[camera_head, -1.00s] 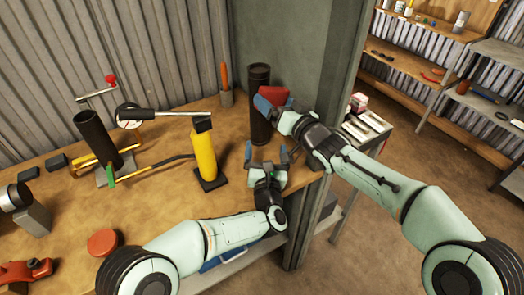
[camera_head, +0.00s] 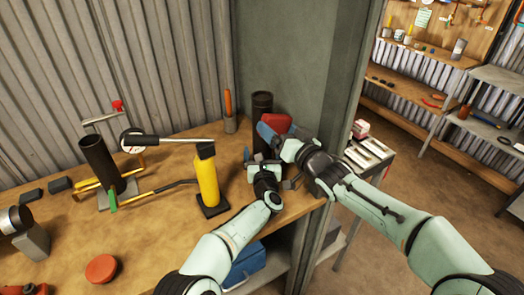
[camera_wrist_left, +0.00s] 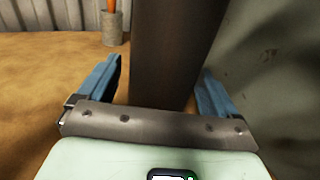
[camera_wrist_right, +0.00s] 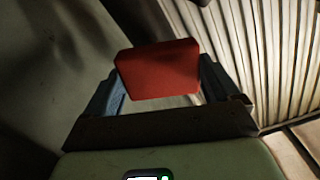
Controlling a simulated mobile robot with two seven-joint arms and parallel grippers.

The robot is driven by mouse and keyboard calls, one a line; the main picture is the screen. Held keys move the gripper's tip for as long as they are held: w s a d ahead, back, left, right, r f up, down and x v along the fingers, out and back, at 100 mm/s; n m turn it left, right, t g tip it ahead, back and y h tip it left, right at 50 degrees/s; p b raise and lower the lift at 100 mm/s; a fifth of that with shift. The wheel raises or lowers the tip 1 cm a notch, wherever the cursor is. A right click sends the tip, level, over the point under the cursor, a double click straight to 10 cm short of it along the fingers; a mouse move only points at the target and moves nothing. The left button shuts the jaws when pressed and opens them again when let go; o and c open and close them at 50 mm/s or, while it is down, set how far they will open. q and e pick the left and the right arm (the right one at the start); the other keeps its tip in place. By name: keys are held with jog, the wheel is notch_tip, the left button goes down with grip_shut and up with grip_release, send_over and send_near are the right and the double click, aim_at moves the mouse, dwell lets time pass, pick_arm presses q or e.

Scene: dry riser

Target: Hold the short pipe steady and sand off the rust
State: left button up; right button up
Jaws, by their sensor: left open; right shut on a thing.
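The short pipe (camera_head: 262,104), dark brown, stands upright on the workbench near its back right corner; its lower part is hidden by my grippers. My left gripper (camera_head: 263,157) is open at the lower part of the pipe. In the left wrist view the pipe (camera_wrist_left: 168,50) rises between the two open blue fingers. I cannot tell whether either finger touches it. My right gripper (camera_head: 276,135) is shut on a red sanding block (camera_head: 277,121), beside the pipe's right side. The block (camera_wrist_right: 158,70) also shows between the fingers in the right wrist view.
A yellow cylinder (camera_head: 207,182) with a long handle stands left of my left arm. A green-grey wall (camera_head: 290,60) stands close behind the pipe.

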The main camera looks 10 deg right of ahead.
pick_arm(q)
jog(key=shift+w+d, duration=0.1)
jog(key=shift+w, duration=0.55)
jog(key=shift+c, duration=0.2)
grip_shut()
pick_arm(e)
jog(key=shift+s+f, duration=0.1)
jog(key=shift+s+d+f, duration=0.25)
jog(key=shift+s+f, duration=0.4)
